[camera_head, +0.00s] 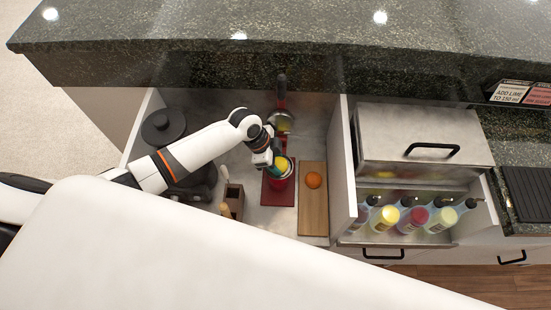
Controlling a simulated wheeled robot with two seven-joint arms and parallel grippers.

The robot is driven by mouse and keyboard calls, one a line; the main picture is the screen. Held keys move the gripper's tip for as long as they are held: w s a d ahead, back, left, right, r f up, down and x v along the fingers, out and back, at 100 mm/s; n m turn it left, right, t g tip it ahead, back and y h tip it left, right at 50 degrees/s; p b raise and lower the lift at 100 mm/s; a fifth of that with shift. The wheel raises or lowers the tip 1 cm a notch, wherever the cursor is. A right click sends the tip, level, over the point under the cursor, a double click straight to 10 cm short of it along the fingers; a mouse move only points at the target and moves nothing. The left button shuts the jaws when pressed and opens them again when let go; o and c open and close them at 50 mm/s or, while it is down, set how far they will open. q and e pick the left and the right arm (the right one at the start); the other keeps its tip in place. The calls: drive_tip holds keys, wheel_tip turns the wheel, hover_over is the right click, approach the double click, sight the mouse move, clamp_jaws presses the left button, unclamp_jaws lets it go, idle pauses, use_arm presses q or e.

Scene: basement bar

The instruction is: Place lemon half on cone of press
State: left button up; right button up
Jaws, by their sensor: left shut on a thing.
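The yellow lemon half (281,165) is at the fingertips of my left gripper (277,160), which is shut on it. The gripper reaches in from the left, over the press. The press has a red base (277,193), a silver part (281,122) behind the gripper and a dark upright handle (281,86) at the back. The cone is hidden under the gripper and lemon, so I cannot tell whether the lemon touches it. My right gripper is not in view.
A wooden holder (233,200) with tools stands left. A dark lidded container (163,127) is farther left. Bottles (412,219) and a steel box (420,140) are beyond the white divider (343,170).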

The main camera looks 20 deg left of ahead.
use_arm(q)
drive_tip(key=shift+f, duration=0.2)
drive_tip(key=o, duration=1)
drive_tip(key=shift+c, duration=0.2)
drive_tip(key=shift+r, duration=0.1)
drive_tip(key=v, duration=1.2)
drive_tip(key=shift+b, duration=0.4)
drive_tip(key=shift+r, duration=0.1)
